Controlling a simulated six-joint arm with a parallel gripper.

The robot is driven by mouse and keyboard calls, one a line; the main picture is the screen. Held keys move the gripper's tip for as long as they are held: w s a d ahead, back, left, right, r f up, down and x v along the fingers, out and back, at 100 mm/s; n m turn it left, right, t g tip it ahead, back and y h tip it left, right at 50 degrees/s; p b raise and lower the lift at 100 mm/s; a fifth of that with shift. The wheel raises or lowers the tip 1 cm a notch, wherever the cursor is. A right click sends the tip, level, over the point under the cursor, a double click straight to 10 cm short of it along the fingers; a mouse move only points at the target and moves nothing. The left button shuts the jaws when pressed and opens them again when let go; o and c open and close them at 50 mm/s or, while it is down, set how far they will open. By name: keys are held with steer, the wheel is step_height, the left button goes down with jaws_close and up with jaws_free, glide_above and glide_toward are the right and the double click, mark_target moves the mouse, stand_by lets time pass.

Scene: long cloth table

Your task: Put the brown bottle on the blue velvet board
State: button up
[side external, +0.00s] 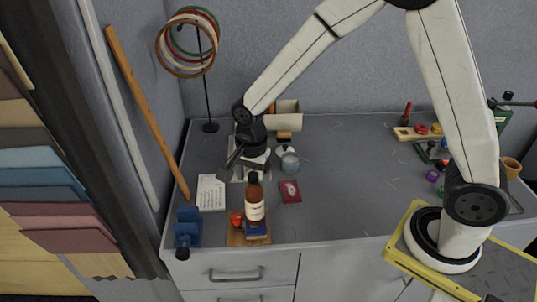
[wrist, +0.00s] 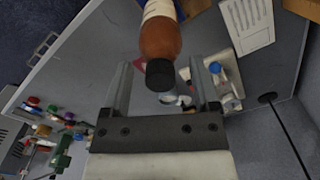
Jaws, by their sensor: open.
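The brown bottle (side external: 255,202), with a black cap and a pale label, stands upright in the side view. Its base appears to be on the small blue velvet board (side external: 257,231), though the bottle hides part of that board. In the wrist view the brown bottle (wrist: 160,38) shows cap first, its cap appearing between the finger lines. My gripper (side external: 246,170) is open and empty, just behind and above the bottle's cap in the side view. The open fingers also show in the wrist view (wrist: 162,68), apart from the bottle. Contact is not visible.
A wooden board (side external: 236,239) with a red item lies around the blue board. Nearby are a blue stand (side external: 188,228), a white printed sheet (side external: 211,192), a red card (side external: 290,191) and a grey jar (side external: 289,161). A ring stand (side external: 208,100) is behind. The table's middle is clear.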

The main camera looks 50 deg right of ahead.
steer(key=shift+r, duration=3.9)
steer(key=s+d+f+n+t, duration=0.2)
steer(key=s+d+f+n, duration=0.2)
steer(key=s+d+n, duration=0.4)
steer(key=s+n, duration=0.3)
steer(key=n, duration=0.3)
steer(key=shift+f+t, duration=0.15)
steer(key=shift+t, duration=0.15)
